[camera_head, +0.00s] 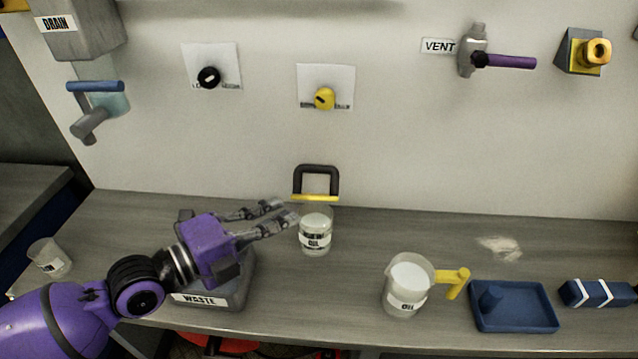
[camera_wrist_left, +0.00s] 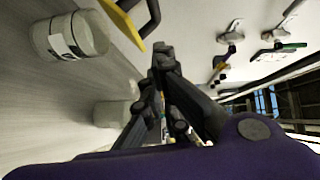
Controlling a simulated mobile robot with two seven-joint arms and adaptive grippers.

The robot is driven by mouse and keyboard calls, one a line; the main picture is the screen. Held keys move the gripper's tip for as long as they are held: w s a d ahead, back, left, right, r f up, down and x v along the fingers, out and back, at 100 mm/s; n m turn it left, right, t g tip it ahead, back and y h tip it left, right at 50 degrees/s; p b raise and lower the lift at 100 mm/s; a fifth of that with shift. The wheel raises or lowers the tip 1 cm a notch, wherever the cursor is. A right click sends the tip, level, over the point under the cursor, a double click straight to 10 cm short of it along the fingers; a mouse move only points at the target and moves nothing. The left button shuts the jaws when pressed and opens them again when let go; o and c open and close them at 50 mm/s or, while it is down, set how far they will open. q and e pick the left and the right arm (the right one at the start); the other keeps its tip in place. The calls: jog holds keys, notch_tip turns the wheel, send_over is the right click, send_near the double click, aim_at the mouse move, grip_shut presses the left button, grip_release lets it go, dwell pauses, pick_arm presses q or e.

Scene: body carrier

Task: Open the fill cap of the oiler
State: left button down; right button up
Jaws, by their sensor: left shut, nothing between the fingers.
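A clear jar (camera_head: 316,238) with an oil label stands on the bench against the wall, seemingly the oiler. A black U-shaped handle with a yellow bar (camera_head: 316,198) is just above and behind its top. I cannot tell whether this is the fill cap or whether it is open. The jar (camera_wrist_left: 70,36) and the yellow piece (camera_wrist_left: 124,20) also show in the left wrist view. My left gripper (camera_head: 286,214) is shut and empty, its fingertips close to the jar's upper left side; contact is unclear. It also shows in the left wrist view (camera_wrist_left: 163,55). My right gripper is not in view.
A grey waste box (camera_head: 215,297) sits under my left arm. A small beaker (camera_head: 49,260) is at the left. An oil jug (camera_head: 403,292) with a yellow handle, a blue tray (camera_head: 513,318) and a blue block (camera_head: 597,293) stand right. Valves and knobs are on the wall.

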aim_at(316, 196)
pick_arm(q)
jog(key=w+d, duration=0.2)
jog(key=w, duration=0.1)
jog(key=w+d+p, duration=0.1)
jog(key=w+d, duration=0.1)
jog(key=w, duration=0.1)
jog(key=w+d+f, duration=0.1)
jog(key=w+d, duration=0.1)
jog(key=w, duration=0.1)
jog(key=shift+w+f+p, duration=0.1)
jog(key=shift+w+p, duration=0.25)
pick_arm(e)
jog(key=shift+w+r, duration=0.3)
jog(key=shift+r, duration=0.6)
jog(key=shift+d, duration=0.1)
pick_arm(q)
jog(key=shift+w, duration=0.15)
